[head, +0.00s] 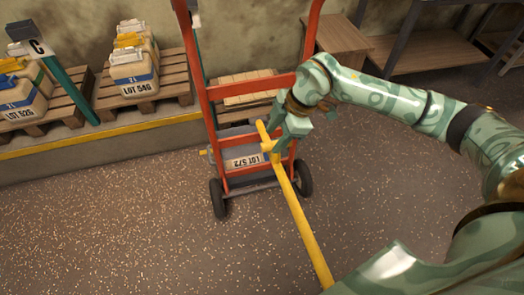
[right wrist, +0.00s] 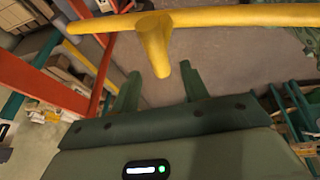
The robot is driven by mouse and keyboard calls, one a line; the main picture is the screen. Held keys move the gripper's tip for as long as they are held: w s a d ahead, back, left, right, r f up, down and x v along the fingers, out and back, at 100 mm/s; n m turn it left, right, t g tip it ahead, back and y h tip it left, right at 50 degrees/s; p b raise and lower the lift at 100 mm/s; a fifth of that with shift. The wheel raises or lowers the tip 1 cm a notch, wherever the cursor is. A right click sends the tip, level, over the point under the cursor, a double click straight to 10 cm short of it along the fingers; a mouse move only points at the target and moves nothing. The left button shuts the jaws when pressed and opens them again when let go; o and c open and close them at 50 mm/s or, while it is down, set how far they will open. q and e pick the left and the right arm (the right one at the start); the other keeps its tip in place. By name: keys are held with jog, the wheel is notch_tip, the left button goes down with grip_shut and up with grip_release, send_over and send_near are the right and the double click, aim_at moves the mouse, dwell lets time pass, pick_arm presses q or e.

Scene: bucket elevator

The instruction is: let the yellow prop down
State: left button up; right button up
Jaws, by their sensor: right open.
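The yellow prop (head: 298,215) is a long bar. In the head view it runs at a slant from the red hand truck (head: 203,90) down toward the bottom edge, with a short peg (head: 268,146) near its upper end. My right gripper (head: 277,143) is at that upper end, beside the peg. In the right wrist view the prop (right wrist: 235,16) crosses the top, and its peg (right wrist: 155,42) points toward the space between my two spread fingers (right wrist: 158,92). The gripper is open; I cannot tell whether a finger touches the peg. My left gripper is not in view.
The hand truck stands on two black wheels and has a sack marked LOT 372 (head: 243,162) low behind its frame. A yellow-edged ledge (head: 100,134) at the left bears pallets with sacks. A wooden cabinet (head: 335,42) stands behind. The floor (head: 130,220) at front left is clear.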

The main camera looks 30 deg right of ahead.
aim_at(266, 150)
jog(key=b+x, duration=0.2)
jog(key=x, duration=0.3)
jog(key=shift+f, duration=0.4)
jog(key=shift+w+a+f+b, duration=0.2)
jog(key=shift+a+f+b, duration=0.15)
jog(key=shift+f, duration=0.1)
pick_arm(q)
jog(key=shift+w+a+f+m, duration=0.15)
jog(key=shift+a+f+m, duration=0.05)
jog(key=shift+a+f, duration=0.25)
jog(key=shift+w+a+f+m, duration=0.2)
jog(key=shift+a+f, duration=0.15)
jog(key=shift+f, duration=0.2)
pick_arm(e)
grip_shut()
jog(key=shift+d, duration=0.1)
